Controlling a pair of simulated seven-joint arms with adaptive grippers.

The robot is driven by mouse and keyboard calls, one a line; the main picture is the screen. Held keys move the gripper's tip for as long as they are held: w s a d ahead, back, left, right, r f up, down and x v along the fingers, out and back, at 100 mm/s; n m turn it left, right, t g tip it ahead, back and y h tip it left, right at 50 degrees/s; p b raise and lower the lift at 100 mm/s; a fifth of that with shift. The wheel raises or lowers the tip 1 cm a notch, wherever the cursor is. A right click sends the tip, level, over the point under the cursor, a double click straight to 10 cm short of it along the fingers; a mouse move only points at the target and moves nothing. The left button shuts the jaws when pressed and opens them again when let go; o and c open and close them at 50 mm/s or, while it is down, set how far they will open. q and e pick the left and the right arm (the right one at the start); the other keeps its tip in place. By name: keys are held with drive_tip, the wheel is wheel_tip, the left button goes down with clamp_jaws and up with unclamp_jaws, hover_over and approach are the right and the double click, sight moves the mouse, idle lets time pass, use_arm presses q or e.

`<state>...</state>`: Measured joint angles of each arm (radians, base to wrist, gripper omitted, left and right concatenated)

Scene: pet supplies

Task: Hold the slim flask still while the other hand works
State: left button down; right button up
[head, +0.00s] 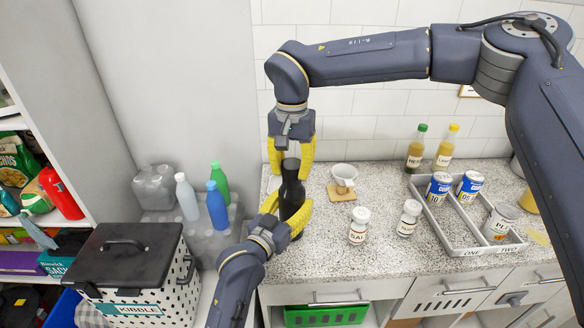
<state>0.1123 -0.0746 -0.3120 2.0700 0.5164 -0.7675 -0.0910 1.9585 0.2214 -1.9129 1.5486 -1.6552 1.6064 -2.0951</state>
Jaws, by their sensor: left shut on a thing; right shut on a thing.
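The slim flask (291,188) is dark and stands upright near the left end of the speckled counter. My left gripper (292,216) comes in from the lower left and is shut on the flask's body, with yellow fingers on both sides. My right gripper (291,156) points down from above and is shut at the flask's top, one yellow finger on each side. The exact contact at the top is hard to make out. The fingers hide parts of the flask's lower body.
A small white cup (344,176) on a wooden base, two white jars (359,226) (408,218) and a grey divided tray (452,236) with cans stand to the right. Two sauce bottles (416,148) (445,147) are behind. Several bottles and a kibble bin (126,262) are left.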

drive_tip(key=o, duration=1.3)
drive_tip(key=shift+c, duration=0.2)
drive_tip(key=shift+r, duration=0.1)
